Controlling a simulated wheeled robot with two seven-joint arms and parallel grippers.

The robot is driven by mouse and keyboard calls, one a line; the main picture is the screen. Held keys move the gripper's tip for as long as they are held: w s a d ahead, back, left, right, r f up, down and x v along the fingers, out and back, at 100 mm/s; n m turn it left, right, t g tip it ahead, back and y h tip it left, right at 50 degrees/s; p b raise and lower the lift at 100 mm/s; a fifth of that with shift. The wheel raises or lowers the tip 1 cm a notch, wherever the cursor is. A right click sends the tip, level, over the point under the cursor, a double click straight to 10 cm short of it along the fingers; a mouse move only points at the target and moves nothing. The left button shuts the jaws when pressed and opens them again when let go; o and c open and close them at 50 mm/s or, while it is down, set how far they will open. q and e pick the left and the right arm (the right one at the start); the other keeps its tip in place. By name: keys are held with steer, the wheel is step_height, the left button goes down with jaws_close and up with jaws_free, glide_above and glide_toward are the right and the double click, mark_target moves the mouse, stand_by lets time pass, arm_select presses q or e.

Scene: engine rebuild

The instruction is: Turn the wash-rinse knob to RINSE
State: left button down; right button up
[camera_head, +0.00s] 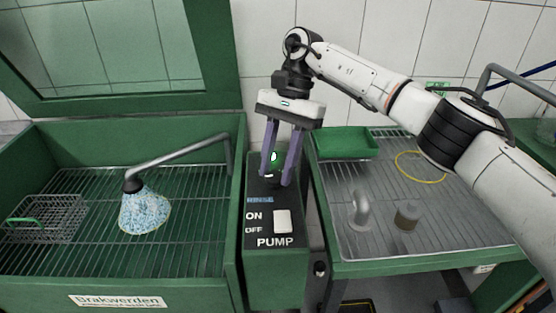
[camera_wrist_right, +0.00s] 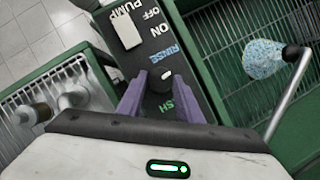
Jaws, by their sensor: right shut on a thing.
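The dark wash-rinse knob (camera_wrist_right: 160,84) sits on the dark control panel (camera_head: 260,213), between the blue RINSE label (camera_wrist_right: 165,45) and the green, partly hidden WASH label (camera_wrist_right: 184,98). A small white mark shows on the knob; I cannot tell exactly which label it points to. My right gripper (camera_head: 277,180) reaches down from above, with its two purple fingers shut on the knob's sides; it also shows in the right wrist view (camera_wrist_right: 160,80). In the head view, the fingers mostly hide the knob. My left gripper is out of view.
A white PUMP switch (camera_head: 282,221) with ON and OFF labels sits nearer on the panel. At left, a nozzle (camera_head: 133,184) sprays a bluish cone over the washer's rack, beside a wire basket (camera_head: 45,217). At right, a steel tray table (camera_head: 430,235) holds a green bin (camera_head: 346,145) and metal parts.

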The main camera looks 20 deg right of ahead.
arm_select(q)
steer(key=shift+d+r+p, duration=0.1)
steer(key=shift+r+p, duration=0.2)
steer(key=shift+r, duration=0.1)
arm_select(e)
steer(key=shift+n+g+h, duration=0.3)
steer(key=shift+n, duration=0.8)
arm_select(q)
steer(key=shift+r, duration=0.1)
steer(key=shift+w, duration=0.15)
arm_select(e)
steer(key=o, duration=1)
